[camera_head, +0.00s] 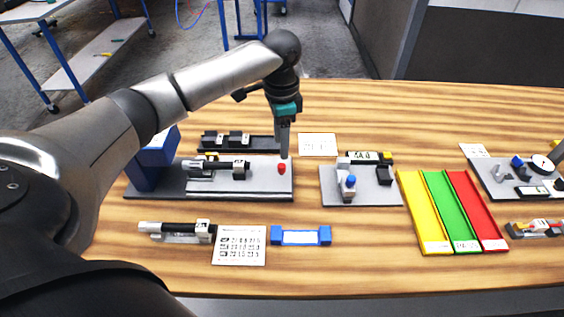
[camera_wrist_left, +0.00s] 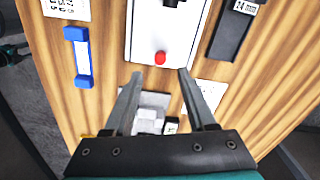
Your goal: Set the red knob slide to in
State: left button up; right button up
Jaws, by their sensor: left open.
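The red knob (camera_head: 281,169) stands near the right end of a grey plate (camera_head: 255,187) in the head view. It also shows in the left wrist view (camera_wrist_left: 160,58) near the plate's edge. My left gripper (camera_head: 284,156) is above the plate, pointing down close by the knob. In the left wrist view its two fingers (camera_wrist_left: 161,73) are apart with nothing between their tips, and the knob appears just beyond them. I cannot tell the gripper's exact height over the knob. My right gripper is not seen.
A blue block (camera_head: 155,163) stands at the plate's left end. A dark rack (camera_head: 240,143) lies behind it. To the right are a second grey fixture (camera_head: 360,190) and yellow, green and red trays (camera_head: 453,212). A blue-ended holder (camera_head: 301,236) and printed card (camera_head: 239,245) lie in front.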

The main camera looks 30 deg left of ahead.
aim_at(282, 165)
pick_arm(q)
notch_tip(282, 165, down, 6)
jog(key=shift+f+b, duration=0.15)
jog(key=shift+b, duration=0.2)
jog(key=shift+f, duration=0.6)
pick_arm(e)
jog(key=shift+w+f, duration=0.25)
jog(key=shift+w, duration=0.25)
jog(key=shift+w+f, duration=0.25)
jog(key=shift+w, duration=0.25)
pick_arm(q)
jog(key=shift+c, duration=0.3)
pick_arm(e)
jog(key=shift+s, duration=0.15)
pick_arm(q)
grip_shut()
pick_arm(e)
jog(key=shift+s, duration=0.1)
pick_arm(q)
jog(key=shift+w, duration=0.1)
